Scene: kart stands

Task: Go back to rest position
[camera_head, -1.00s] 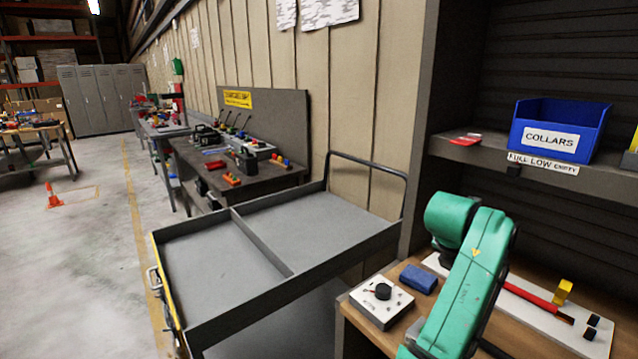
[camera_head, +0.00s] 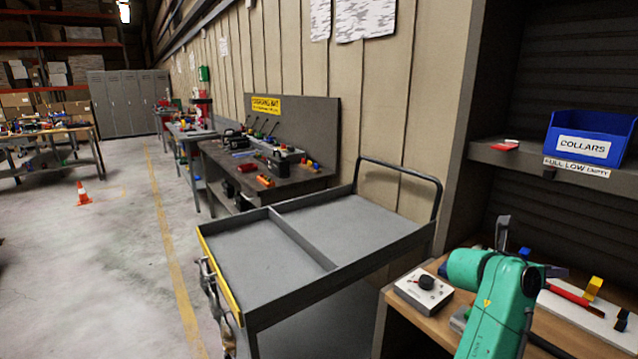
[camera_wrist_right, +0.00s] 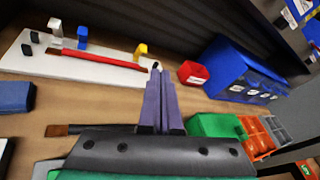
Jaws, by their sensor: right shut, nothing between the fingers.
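My right arm (camera_head: 497,305), green, rises at the lower right of the head view, in front of the wooden workbench. In the right wrist view, the two slim purple-grey fingers of my right gripper (camera_wrist_right: 161,82) lie together, shut and empty. They point over the bench top, toward the edge of a white board (camera_wrist_right: 90,66) with a red rod (camera_wrist_right: 103,60). The fingertips look apart from the board. In the head view the arm's bulk hides much of the gripper. My left gripper is not in view.
A blue collars bin (camera_head: 588,138) stands on the shelf above the bench. A white dial box (camera_head: 423,291) sits at the bench's left. A grey two-section cart (camera_head: 250,255) stands empty beside the bench. A blue bin (camera_wrist_right: 238,72) and a small red bin (camera_wrist_right: 193,73) are near the fingers.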

